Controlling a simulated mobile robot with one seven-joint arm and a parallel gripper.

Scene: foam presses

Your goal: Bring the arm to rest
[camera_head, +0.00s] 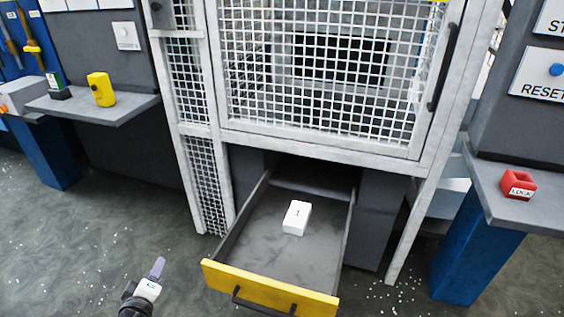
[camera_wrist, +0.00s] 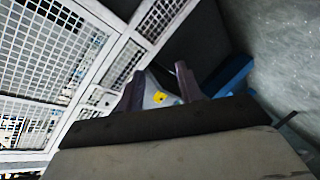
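My gripper (camera_head: 157,268) is low at the left of the open drawer (camera_head: 270,284), above the floor and apart from the drawer. In the wrist view, its two purple fingers (camera_wrist: 160,84) stand apart, with a gap between them. A small yellow spot on a pale surface (camera_wrist: 160,98) shows through this gap, and it looks like background. A white block (camera_head: 297,217) marked 1 lies inside the drawer, away from my gripper.
The drawer juts out below a white mesh cage (camera_head: 320,80) with a closed door. A left shelf (camera_head: 125,109) carries a yellow object (camera_head: 101,89). A red LOCK block (camera_head: 518,185) sits on the right shelf. Open floor (camera_head: 90,230) lies at the left.

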